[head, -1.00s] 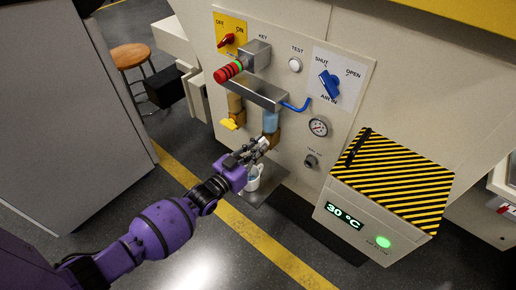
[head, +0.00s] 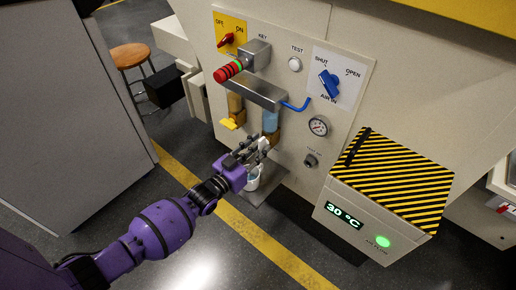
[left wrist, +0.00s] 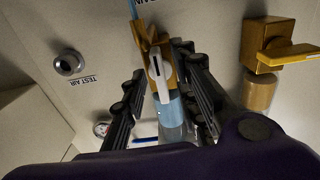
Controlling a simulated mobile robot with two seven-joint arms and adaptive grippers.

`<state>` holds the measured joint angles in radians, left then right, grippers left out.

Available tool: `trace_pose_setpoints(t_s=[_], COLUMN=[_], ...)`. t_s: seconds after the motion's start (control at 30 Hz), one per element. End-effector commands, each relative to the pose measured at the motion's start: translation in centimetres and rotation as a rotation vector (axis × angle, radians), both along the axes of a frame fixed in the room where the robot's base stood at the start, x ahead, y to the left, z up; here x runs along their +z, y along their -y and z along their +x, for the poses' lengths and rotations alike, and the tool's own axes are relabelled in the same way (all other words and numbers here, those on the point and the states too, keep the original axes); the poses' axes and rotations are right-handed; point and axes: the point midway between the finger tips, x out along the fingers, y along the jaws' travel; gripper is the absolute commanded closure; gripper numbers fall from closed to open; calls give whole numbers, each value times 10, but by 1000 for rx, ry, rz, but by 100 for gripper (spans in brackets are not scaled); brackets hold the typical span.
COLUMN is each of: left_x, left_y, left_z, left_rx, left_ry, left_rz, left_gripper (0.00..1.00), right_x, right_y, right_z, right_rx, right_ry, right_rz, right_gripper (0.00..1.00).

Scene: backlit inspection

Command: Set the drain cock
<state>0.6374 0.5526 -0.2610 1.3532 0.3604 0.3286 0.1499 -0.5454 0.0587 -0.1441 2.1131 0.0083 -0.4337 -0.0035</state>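The drain cock (left wrist: 150,38), a brass fitting with a pale lever (left wrist: 161,72), shows in the left wrist view beside the blue bowl (left wrist: 172,112). In the head view the blue bowl (head: 271,122) hangs on the panel just above my left gripper (head: 260,148), which hides most of the cock. In the left wrist view the fingers of my left gripper (left wrist: 160,92) stand apart, one on each side of the lever. I see a gap between the left finger and the lever; contact on the right side is unclear. My right gripper is not in view.
A second brass unit with a yellow lever (head: 229,123) sits left of the blue bowl. A white cup (head: 254,178) stands below my left gripper. A pressure gauge (head: 318,126), a blue air valve (head: 328,84) and a striped box (head: 395,180) are to the right.

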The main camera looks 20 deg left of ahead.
Motion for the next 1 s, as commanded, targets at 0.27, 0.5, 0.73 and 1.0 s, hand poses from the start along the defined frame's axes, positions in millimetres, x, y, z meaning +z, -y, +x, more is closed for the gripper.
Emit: trace_pose_setpoints(t_s=[0.27, 0.5, 0.73, 1.0], left_x=[-2, -1, 0, 0], left_y=[-14, -31, -40, -41], left_z=[-38, -85, -109, -112], left_rx=[0, 0, 0, 0], left_ry=[-4, -2, -1, 0], left_rz=[3, 0, 0, 0], left_gripper=[73, 73, 73, 73], right_x=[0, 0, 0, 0], right_y=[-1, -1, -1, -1], right_z=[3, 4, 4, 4], right_rx=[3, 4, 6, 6], right_ry=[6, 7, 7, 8], right_rz=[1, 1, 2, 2], right_gripper=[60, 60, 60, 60])
